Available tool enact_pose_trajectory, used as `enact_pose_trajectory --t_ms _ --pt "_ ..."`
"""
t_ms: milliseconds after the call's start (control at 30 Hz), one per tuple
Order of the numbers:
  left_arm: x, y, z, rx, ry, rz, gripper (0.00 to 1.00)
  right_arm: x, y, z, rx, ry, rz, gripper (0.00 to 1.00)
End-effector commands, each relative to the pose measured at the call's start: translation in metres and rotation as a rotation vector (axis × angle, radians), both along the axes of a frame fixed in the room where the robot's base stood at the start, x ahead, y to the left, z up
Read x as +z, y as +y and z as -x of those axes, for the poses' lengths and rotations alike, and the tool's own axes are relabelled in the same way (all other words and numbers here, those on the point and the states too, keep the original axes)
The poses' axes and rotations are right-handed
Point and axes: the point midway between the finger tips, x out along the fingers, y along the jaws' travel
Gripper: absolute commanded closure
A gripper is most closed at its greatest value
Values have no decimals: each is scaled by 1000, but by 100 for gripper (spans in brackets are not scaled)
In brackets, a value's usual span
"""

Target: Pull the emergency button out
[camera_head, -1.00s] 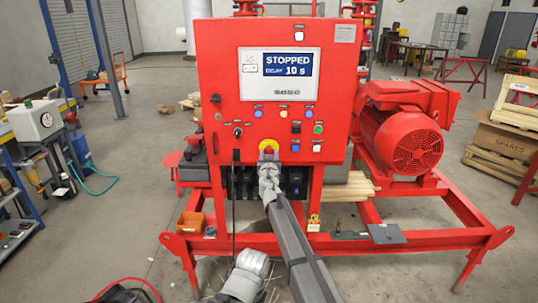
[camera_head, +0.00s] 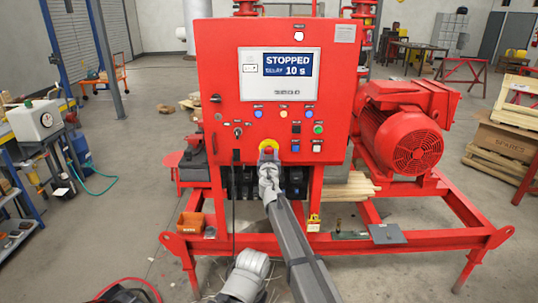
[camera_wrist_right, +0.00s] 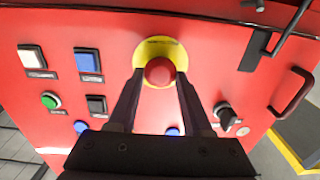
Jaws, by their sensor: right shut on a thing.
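The red emergency button (camera_wrist_right: 160,71) sits on a round yellow plate (camera_wrist_right: 165,50) on the front of the red control cabinet (camera_head: 222,120). In the head view the button (camera_head: 268,149) is at the cabinet's lower middle. My right gripper (camera_wrist_right: 160,77) is at the button, one finger on each side of its red head, shut on it. In the head view the right gripper (camera_head: 267,160) reaches up to the button from below and hides its lower part. The cabinet screen (camera_head: 287,65) reads "STOPPED" and "10 s".
Around the button are a black rotary knob (camera_wrist_right: 226,115), a green button (camera_wrist_right: 50,101), a blue button (camera_wrist_right: 88,61) and a white button (camera_wrist_right: 32,58). A red handle (camera_wrist_right: 291,91) stands out at the right. The red motor (camera_head: 405,130) is beside the cabinet.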

Motion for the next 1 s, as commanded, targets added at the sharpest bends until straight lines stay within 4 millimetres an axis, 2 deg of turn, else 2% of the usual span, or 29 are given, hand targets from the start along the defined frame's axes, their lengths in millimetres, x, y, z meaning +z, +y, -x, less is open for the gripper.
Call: enact_pose_trajectory --t_ms 200,367,567,600,867,1000 --pt "0 0 0 0 0 0 50 0 0 1 0 0 0 100" --pt "0 0 0 0 0 0 50 0 0 15 0 0 0 100" --pt "0 0 0 0 0 0 50 0 0 14 0 0 0 100" --pt "0 0 0 0 0 0 50 0 0 14 0 0 0 49" --pt "0 0 0 0 0 0 50 0 0 14 0 0 0 20" --pt "0 0 0 0 0 0 50 0 0 13 0 0 0 20"
